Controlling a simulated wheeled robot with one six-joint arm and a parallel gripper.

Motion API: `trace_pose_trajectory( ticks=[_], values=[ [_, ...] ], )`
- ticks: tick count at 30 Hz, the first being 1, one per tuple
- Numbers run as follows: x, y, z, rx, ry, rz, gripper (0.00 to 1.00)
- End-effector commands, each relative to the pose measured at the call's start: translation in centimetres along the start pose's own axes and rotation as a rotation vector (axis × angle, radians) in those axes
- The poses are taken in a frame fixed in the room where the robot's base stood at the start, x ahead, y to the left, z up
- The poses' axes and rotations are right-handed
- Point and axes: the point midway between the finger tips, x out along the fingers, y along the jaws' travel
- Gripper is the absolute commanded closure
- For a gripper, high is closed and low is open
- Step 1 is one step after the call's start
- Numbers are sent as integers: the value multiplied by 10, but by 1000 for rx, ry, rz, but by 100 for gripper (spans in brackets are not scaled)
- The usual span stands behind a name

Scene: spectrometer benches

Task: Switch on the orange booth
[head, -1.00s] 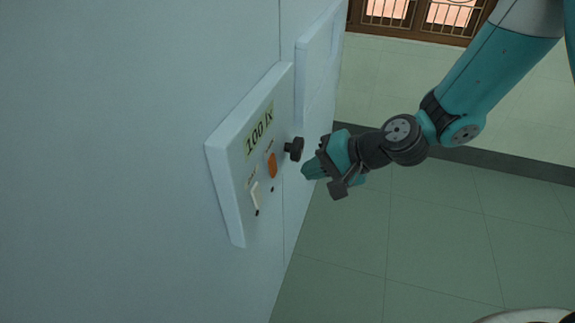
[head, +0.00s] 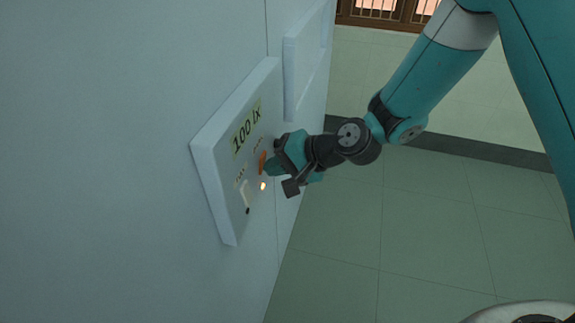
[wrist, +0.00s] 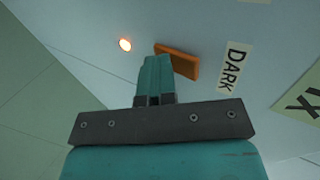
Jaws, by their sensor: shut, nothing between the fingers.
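The booth's control panel (head: 212,150) is a pale raised plate on the wall with a "100 lx" display (head: 246,128). The orange switch (head: 262,163) sits below the display, partly hidden by my gripper (head: 271,168). In the wrist view, the orange switch (wrist: 180,62) is a flat slab standing tilted out of the panel. My shut, empty fingertips (wrist: 155,62) are at its edge; I cannot tell whether they press on it. A small lamp (head: 263,186) beside the orange switch glows, and it also shows lit in the wrist view (wrist: 125,45).
A white switch (head: 244,194) with a dark lamp (head: 248,211) is left of the orange one. A "DARK" label (wrist: 235,66) is beside the orange switch. A black knob (head: 277,143) is mostly hidden behind my gripper. A raised frame (head: 303,60) is further along the wall. The floor (head: 420,230) is clear.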

Motion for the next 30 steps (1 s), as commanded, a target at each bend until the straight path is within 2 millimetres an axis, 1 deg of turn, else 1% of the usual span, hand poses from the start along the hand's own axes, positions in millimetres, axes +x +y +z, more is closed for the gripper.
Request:
trace_pose_trajectory(
  ticks=[8,18,30],
  values=[
    [1,-2,1,-2,-1,-1,100],
    [-8,-16,0,-3,-1,-5,100],
    [-9,-16,-1,-3,2,-5,100]
  ],
)
